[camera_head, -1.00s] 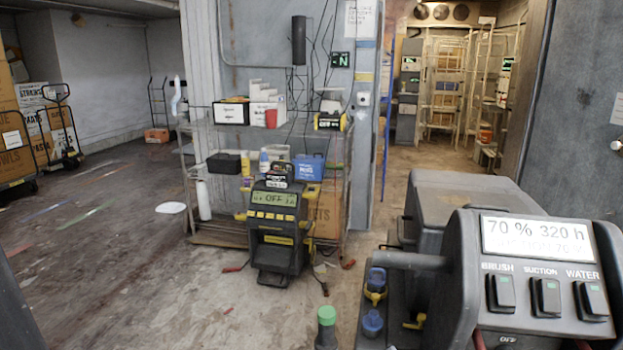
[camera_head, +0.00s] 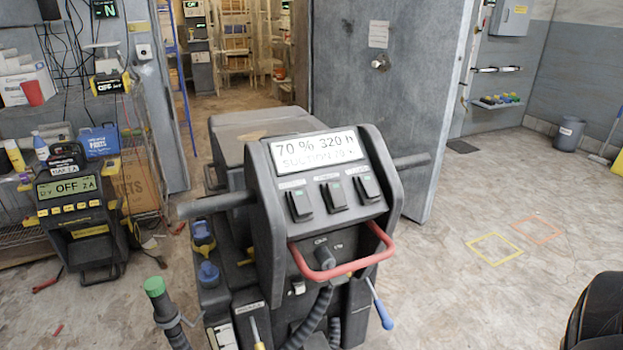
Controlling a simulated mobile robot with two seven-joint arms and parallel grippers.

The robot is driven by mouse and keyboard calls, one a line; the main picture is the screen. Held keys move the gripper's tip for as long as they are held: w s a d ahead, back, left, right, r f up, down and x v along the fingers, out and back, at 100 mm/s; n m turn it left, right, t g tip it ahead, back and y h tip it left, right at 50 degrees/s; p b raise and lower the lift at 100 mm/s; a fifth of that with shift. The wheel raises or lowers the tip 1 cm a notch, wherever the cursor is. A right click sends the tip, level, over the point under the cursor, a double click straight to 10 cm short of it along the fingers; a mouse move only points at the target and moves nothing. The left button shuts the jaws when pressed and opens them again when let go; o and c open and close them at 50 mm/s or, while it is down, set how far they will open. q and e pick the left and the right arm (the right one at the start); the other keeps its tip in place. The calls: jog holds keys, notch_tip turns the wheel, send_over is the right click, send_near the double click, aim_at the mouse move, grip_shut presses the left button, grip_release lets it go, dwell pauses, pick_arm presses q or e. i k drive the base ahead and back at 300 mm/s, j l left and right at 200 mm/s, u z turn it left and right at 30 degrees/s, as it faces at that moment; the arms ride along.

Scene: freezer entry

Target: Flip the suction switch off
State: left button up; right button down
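The suction switch (camera_head: 333,195) is the middle of three black rocker switches on the dark grey control panel of a floor-cleaning machine, near the middle of the view. The brush switch (camera_head: 299,205) is to its left and the water switch (camera_head: 367,188) to its right. Their labels are too blurred to read now. The display (camera_head: 315,149) above them reads "70 % 320 h", with a fainter line starting "SUCTION 70". Neither of my grippers is in view.
A red handle bar (camera_head: 342,268) curves out below the switches, and grey side bars stick out left and right. A charger (camera_head: 78,212) reading "OFF" stands by a wire shelf at left. A grey door (camera_head: 390,100) is behind. The floor at right is mostly clear.

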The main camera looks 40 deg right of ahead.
aim_at(336, 193)
jog(key=z, duration=1.3)
